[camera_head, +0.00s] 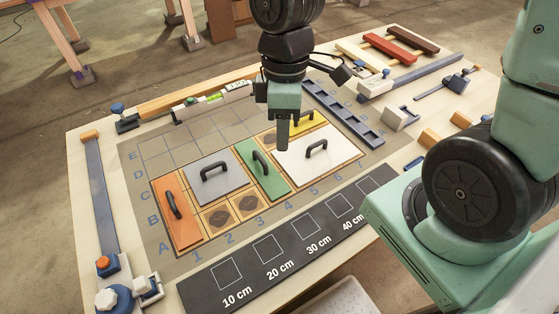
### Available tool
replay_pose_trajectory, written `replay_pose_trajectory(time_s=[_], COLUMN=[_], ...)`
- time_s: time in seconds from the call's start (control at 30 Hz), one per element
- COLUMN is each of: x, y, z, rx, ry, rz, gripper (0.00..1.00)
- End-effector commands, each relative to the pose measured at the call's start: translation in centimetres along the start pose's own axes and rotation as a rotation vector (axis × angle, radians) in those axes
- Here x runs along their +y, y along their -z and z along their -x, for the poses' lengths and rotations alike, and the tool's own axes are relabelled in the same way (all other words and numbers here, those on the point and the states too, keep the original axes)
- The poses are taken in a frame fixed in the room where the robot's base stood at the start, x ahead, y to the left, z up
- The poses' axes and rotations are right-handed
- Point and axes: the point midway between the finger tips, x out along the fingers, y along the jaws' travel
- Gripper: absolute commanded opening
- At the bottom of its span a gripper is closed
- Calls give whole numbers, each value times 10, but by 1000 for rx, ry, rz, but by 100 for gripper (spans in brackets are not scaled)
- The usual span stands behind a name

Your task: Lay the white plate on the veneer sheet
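The white plate (300,170) is a large flat rectangle with a black arched handle (316,147). It lies flat at the right part of the lettered and numbered grid, between the green plate and the board's right side. Wood-coloured veneer (215,217) with dark oval marks shows between and around the plates; its full outline is hidden under them. My gripper (283,148) points down over the left back part of the white plate, left of its handle. Its fingers overlap from this side, so their opening and height above the plate cannot be told.
Orange (179,222), grey (207,178), green (268,180) and yellow (301,128) plates lie close by. A blue slotted rail (345,112) stands behind right. A black strip with white squares (262,262) runs along the front. Grid cells at the back left are bare.

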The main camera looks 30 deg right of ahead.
Motion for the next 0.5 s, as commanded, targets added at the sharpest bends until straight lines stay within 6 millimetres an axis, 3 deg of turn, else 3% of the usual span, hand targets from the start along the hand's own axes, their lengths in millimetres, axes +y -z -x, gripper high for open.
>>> replay_pose_trajectory(time_s=[0.03,0.2,0.33,0.5], x=[-23,-80,-108,-121], y=[6,10,8,6], z=[6,19,24,26], rx=[-4,10,30,41], ry=[-26,-72,-86,-89], rz=[-33,-207,-298,-351], gripper=[34,34,34,34])
